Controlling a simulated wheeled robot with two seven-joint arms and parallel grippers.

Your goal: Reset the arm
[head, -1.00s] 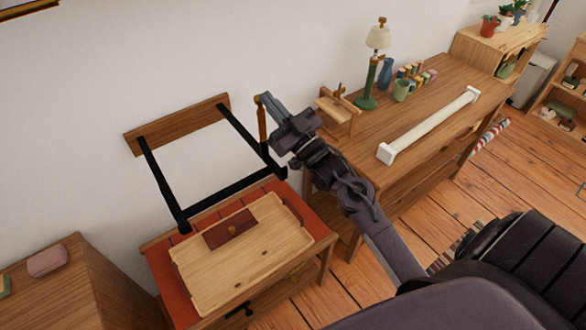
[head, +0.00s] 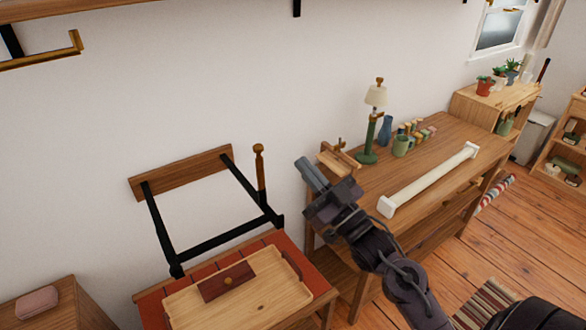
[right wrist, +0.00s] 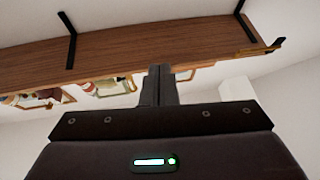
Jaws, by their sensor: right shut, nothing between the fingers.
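My right gripper (head: 309,172) shows in the head view, raised in front of the white wall, between the wall frame and the desk. Its fingers are together and empty. In the right wrist view the closed fingers (right wrist: 158,86) point up toward the underside of a wooden wall shelf (right wrist: 150,45). My right arm comes in from the lower right of the head view. My left gripper is not in view.
A wooden frame with black braces (head: 222,238) and a knobbed wooden peg (head: 260,175) are left of the gripper. Below is a red-topped table with a wooden tray (head: 260,300). The desk (head: 455,150) at right holds a lamp (head: 372,125), a green mug (head: 402,146) and a white bar (head: 430,180).

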